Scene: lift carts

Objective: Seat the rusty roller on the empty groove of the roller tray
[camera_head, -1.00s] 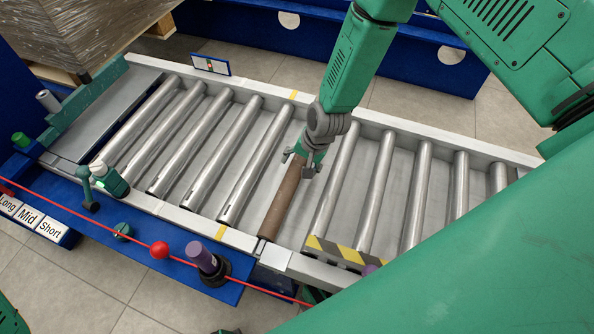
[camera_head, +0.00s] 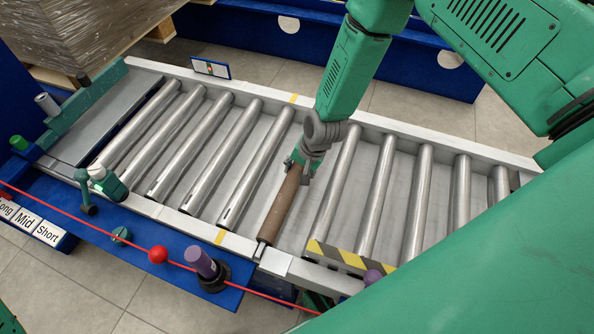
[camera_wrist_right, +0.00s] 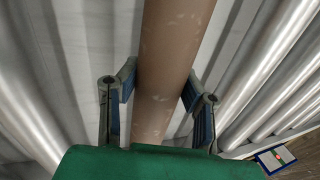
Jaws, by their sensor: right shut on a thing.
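The rusty roller (camera_head: 280,210) is a brown cylinder lying lengthwise across the roller tray (camera_head: 425,132), between the steel rollers. Its near end is at the tray's near rail. I cannot tell whether it rests in the groove, and my gripper hides its far end. My right gripper (camera_head: 299,172) is shut on the roller's far part, with its fingers on both sides. In the right wrist view, the brown roller (camera_wrist_right: 172,60) runs between the two blue-padded fingers (camera_wrist_right: 160,98). My left gripper is not in view.
Steel rollers flank the rusty one, including one on the left (camera_head: 255,168) and one on the right (camera_head: 332,195). A purple cylinder (camera_head: 201,262) and a red ball (camera_head: 157,255) stand along the front edge.

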